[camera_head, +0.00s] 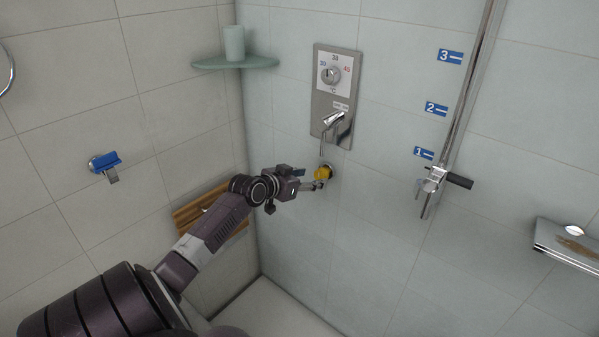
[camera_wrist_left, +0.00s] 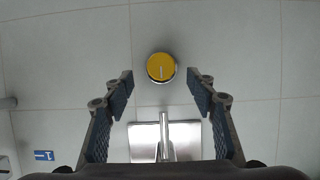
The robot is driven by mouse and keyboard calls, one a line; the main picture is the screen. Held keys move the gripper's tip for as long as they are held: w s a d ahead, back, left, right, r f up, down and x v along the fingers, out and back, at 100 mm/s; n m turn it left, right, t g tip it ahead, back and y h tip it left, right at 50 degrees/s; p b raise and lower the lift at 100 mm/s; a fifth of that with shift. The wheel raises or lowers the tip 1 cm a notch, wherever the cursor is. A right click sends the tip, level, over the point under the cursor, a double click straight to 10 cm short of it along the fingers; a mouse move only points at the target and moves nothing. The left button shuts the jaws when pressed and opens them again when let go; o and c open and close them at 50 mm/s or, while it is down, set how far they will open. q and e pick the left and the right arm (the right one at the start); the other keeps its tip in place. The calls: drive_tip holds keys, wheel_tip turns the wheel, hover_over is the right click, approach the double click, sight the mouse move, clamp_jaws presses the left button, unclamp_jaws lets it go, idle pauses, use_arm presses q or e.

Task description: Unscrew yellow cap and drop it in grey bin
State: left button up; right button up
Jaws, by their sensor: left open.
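The round yellow cap (camera_head: 322,173) sits on a fitting on the tiled wall, below the shower control panel. In the left wrist view the yellow cap (camera_wrist_left: 161,67) faces the camera, ahead of the gap between the fingers. My left gripper (camera_head: 314,178) is at the cap in the head view. In the left wrist view the left gripper (camera_wrist_left: 161,84) is open, with its fingers on either side and nothing between them; how far the cap is in depth is hard to tell. My right gripper is not in view. No grey bin shows.
The metal control panel (camera_head: 347,75) with its lever is just above the cap. A shower rail (camera_head: 468,90) with a holder stands to the right, and a soap shelf (camera_head: 568,243) farther right. A corner shelf (camera_head: 205,63) holds a cup (camera_head: 234,43). A wooden seat (camera_head: 190,212) is behind my arm.

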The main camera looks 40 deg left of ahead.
sight(319, 177)
use_arm(q)
drive_tip(key=shift+x, duration=2.15)
drive_tip(key=shift+s, duration=0.1)
drive_tip(key=shift+c, duration=0.6)
drive_tip(key=c, duration=1.1)
drive_tip(key=shift+a+f+n+h+b, duration=0.1)
drive_tip(key=shift+f+n+h+b, duration=0.15)
drive_tip(key=shift+n+h+b, duration=0.55)
drive_tip(key=shift+r+n+b, duration=0.1)
drive_tip(key=shift+n+b, duration=0.3)
drive_tip(key=shift+b, duration=0.1)
